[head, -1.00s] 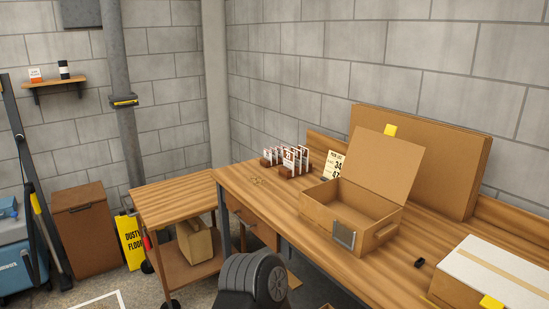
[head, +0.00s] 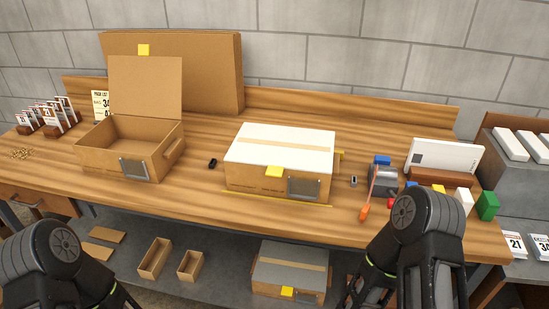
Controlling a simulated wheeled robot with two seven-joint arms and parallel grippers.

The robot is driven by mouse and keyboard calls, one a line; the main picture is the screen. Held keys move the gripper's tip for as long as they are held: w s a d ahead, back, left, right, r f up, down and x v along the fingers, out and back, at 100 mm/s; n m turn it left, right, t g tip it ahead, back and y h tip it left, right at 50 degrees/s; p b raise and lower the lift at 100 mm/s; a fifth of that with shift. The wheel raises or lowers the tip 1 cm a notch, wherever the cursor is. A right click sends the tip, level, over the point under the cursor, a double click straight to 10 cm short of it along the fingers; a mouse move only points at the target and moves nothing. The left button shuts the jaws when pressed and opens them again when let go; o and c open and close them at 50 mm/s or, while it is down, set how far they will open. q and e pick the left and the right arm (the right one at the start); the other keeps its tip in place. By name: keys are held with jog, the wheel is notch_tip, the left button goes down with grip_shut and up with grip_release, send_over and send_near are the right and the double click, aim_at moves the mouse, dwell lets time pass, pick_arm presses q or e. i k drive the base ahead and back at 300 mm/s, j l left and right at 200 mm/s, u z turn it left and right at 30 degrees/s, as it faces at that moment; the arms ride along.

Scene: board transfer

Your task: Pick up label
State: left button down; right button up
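Several numbered label cards (head: 63,108) stand upright in small wooden holders at the far left of the workbench. More numbered cards (head: 513,244) lie at the lower right, one reading 21. I cannot tell which card is the label meant. A pick list sheet (head: 100,104) stands behind the open cardboard box (head: 110,160), partly hidden by its lid. Links of both my arms show at the bottom edge, left and right, in front of the bench. Neither gripper's fingers show in the head view.
A closed box with a white top (head: 270,143) sits mid-bench, with a yellow tab and a grey plate. A large flat carton (head: 205,75) leans at the back. A screwdriver (head: 368,195), a tape dispenser (head: 384,178) and coloured blocks (head: 487,205) crowd the right. Small boxes lie below.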

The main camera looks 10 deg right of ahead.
aim_at(31, 115)
jog(key=j+z, duration=0.85)
jog(key=k+j, duration=0.1)
jog(key=j, duration=0.4)
jog(key=k+j+z, duration=0.1)
jog(key=j, duration=0.35)
jog(key=k+j, duration=0.1)
jog(key=j, duration=0.35)
jog(key=k+j+z, duration=0.1)
jog(key=j, duration=0.4)
jog(key=k+j, duration=0.1)
jog(key=j, duration=0.35)
jog(key=k+j+z, duration=0.1)
jog(key=j, duration=0.35)
jog(key=k+j+z, duration=0.1)
jog(key=j, duration=0.35)
jog(key=k+j, duration=0.25)
jog(key=j, duration=0.2)
